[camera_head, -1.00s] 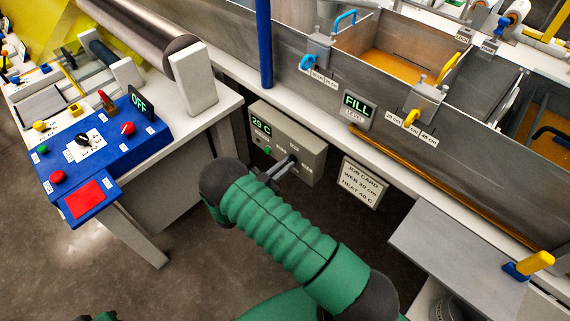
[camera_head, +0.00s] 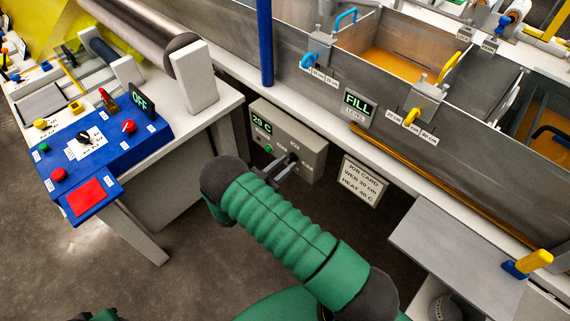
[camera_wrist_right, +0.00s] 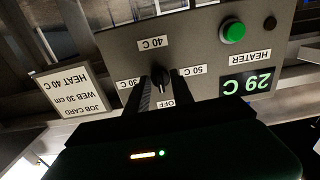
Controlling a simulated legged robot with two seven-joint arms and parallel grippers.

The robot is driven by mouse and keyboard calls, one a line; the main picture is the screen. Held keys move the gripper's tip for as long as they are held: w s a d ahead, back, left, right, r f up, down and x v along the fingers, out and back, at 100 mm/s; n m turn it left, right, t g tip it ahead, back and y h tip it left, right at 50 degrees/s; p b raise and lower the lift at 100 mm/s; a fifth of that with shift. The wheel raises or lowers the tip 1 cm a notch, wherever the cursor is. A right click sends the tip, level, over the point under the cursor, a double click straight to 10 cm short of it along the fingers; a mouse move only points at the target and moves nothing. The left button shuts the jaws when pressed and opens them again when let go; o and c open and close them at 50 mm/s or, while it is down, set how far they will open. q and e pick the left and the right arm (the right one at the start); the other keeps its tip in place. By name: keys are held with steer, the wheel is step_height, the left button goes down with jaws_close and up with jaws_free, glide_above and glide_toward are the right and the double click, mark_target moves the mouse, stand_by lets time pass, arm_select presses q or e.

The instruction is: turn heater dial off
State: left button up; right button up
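The heater box (camera_head: 311,160) is a grey panel low under the bath, with a green 29 C display. Its black dial (camera_wrist_right: 162,77) shows in the right wrist view, where the picture is upside down. Labels for 30 C, 40 C, 50 C and OFF (camera_wrist_right: 167,104) surround the dial. I cannot tell clearly which label it points to. My right gripper (camera_head: 285,168) reaches the panel; in the wrist view its two fingers (camera_wrist_right: 163,92) stand apart on either side of the dial, with gaps visible. My left gripper is not in view; only a bit of green arm shows at bottom left.
A green button (camera_wrist_right: 233,32) is on the heater panel. The job card (camera_head: 362,182) hangs right of the box. A blue control console (camera_head: 105,150) stands at left, the steel bath (camera_head: 410,75) above, and a grey shelf (camera_head: 460,255) at right. Open floor lies below the box.

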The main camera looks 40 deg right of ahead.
steer(key=shift+r, duration=0.15)
steer(key=shift+a, duration=0.1)
steer(key=s+a, duration=0.1)
steer(key=a, duration=1.5)
steer(key=shift+a+p, duration=0.3)
steer(key=shift+a, duration=0.05)
